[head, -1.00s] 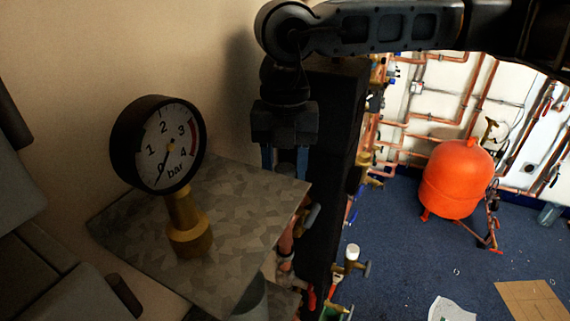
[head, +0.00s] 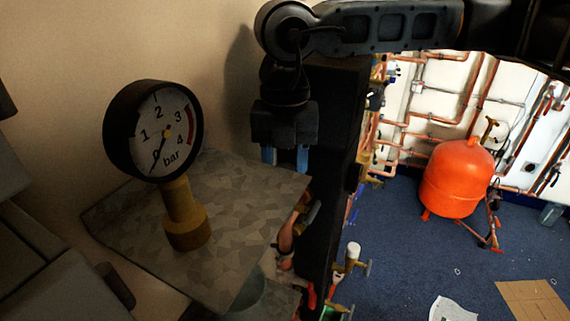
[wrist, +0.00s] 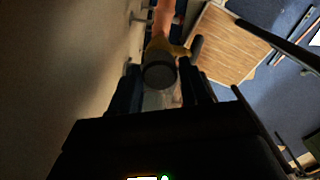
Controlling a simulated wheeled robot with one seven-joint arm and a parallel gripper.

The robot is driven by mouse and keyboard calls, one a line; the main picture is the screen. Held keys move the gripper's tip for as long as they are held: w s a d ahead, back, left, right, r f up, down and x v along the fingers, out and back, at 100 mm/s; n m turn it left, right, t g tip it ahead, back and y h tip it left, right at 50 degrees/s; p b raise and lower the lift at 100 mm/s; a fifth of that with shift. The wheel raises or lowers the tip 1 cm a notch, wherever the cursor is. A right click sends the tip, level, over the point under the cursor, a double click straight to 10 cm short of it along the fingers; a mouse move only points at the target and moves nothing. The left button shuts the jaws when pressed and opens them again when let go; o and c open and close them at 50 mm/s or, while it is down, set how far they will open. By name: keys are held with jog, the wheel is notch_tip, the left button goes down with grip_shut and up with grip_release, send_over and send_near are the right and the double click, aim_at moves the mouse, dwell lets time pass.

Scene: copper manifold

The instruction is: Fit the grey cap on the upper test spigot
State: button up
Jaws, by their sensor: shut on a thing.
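My gripper (head: 285,157) hangs straight down just behind the far right corner of the speckled shelf in the head view, with its blue fingertips showing. In the wrist view, my gripper (wrist: 160,88) is shut on the round grey cap (wrist: 160,76). A brass fitting (wrist: 158,46), on the end of a copper pipe (wrist: 165,15), shows just beyond the cap and looks like the upper test spigot. The cap partly covers the fitting; I cannot tell whether it touches or sits on it. The head view does not show the cap clearly.
A pressure gauge (head: 153,131) on a brass stem stands on the speckled shelf (head: 240,200), left of my gripper. Copper pipe and valves (head: 287,238) run below the shelf's right edge.

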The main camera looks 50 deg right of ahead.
jog(key=shift+f+b, duration=0.45)
jog(key=shift+b, duration=0.05)
jog(key=o, duration=1.1)
jog(key=shift+r, duration=0.1)
notch_tip(320, 180, up, 8)
jog(key=shift+f+b, duration=0.2)
jog(key=shift+b, duration=0.35)
